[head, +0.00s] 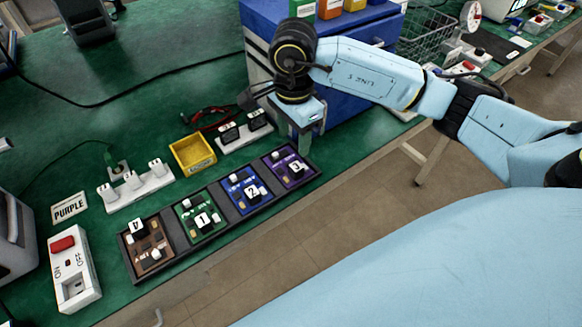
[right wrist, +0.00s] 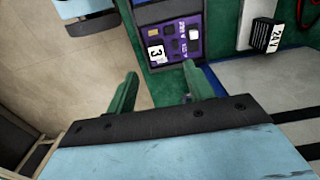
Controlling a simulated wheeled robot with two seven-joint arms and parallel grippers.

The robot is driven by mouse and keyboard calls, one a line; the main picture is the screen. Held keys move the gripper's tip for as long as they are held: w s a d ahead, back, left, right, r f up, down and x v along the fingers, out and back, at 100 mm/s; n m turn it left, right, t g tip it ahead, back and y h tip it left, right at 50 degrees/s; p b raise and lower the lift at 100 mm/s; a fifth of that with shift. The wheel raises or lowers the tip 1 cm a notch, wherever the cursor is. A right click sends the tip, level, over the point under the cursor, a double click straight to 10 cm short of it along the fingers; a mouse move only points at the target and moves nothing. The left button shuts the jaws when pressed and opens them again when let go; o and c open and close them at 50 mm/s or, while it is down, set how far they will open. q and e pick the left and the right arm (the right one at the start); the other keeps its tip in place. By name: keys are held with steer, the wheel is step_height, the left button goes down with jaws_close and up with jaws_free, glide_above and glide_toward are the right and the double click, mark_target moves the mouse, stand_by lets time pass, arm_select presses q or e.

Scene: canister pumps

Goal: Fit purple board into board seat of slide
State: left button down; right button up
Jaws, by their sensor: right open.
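The purple board (head: 283,160), marked 3, lies in the right-end compartment of a dark tray (head: 175,233). The right wrist view shows it (right wrist: 182,50) beyond the fingertips. My right gripper (head: 302,143) is above the tray's right end, next to the purple board. Its two green fingers (right wrist: 160,90) are apart with nothing between them. My left gripper is not in view. I cannot tell for sure which thing is the slide or where its board seat is.
Brown (head: 149,247), green (head: 200,220) and blue (head: 244,191) boards share the tray. Behind it are a yellow bin (head: 193,154), white blocks with connectors (head: 138,190) and a PURPLE card (head: 69,208). A white ON/OFF switch box (head: 75,270) is at left. Blue drawers (head: 345,85) stand behind my right arm.

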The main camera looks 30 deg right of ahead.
glide_above(296, 167)
steer(key=f, duration=0.5)
steer(key=shift+w+a, duration=0.2)
steer(key=shift+w, duration=0.15)
steer(key=f, duration=0.3)
steer(key=f+b, duration=0.1)
steer(key=f, duration=0.1)
steer(key=shift+s+d, duration=0.25)
steer(key=shift+s, duration=0.05)
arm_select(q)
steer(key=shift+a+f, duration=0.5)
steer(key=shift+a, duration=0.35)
arm_select(e)
steer(key=shift+c, duration=0.7)
steer(key=c, duration=1)
